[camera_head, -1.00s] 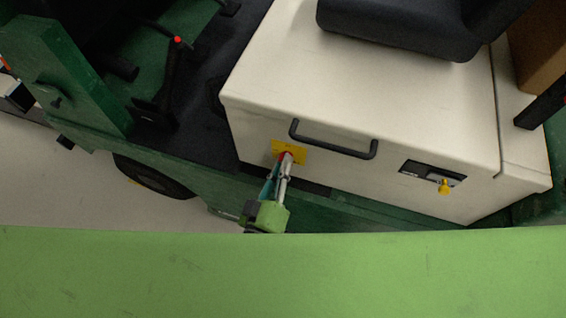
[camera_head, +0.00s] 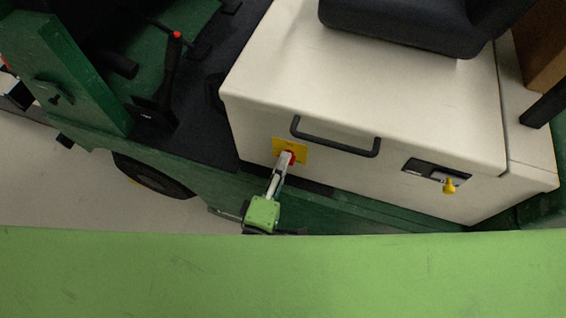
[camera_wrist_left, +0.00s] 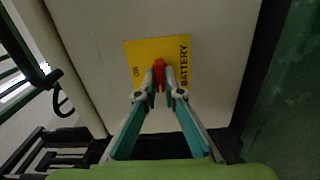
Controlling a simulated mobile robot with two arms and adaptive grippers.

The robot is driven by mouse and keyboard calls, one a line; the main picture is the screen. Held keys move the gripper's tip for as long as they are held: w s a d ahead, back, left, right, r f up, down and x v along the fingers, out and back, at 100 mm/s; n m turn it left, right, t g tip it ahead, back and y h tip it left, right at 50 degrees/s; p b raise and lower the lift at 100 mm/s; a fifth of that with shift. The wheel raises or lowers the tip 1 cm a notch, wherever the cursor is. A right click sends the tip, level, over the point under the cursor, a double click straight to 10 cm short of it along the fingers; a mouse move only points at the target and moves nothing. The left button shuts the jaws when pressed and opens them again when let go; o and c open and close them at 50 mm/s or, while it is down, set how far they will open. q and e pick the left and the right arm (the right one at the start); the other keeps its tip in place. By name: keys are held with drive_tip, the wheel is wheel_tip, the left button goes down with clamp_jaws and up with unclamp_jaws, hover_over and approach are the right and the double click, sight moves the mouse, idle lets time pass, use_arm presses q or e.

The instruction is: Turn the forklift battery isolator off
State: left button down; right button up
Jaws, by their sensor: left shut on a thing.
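The battery isolator is a red handle (camera_head: 291,157) on a yellow plate (camera_head: 278,146) on the side of the forklift's cream battery box (camera_head: 350,85). In the left wrist view the red handle (camera_wrist_left: 159,70) stands in front of the yellow plate (camera_wrist_left: 140,52), which reads "BATTERY" and "ON". My left gripper (camera_head: 285,161) is at the handle; in the wrist view its two fingertips (camera_wrist_left: 160,82) are closed on the handle from both sides. The handle's lower part is hidden between the fingers. My right gripper is in neither view.
A dark grab handle (camera_head: 335,146) sticks out just above and right of the plate. A black socket panel with a yellow piece (camera_head: 449,186) is further right. The black seat (camera_head: 400,25) is above. A green surface (camera_head: 280,270) fills the bottom.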

use_arm(q)
drive_tip(key=shift+f+n, duration=0.1)
drive_tip(key=shift+n, duration=0.2)
drive_tip(key=c, duration=2.2)
unclamp_jaws()
drive_tip(key=shift+o, duration=0.2)
drive_tip(key=shift+s, duration=0.1)
drive_tip(key=v, duration=1.2)
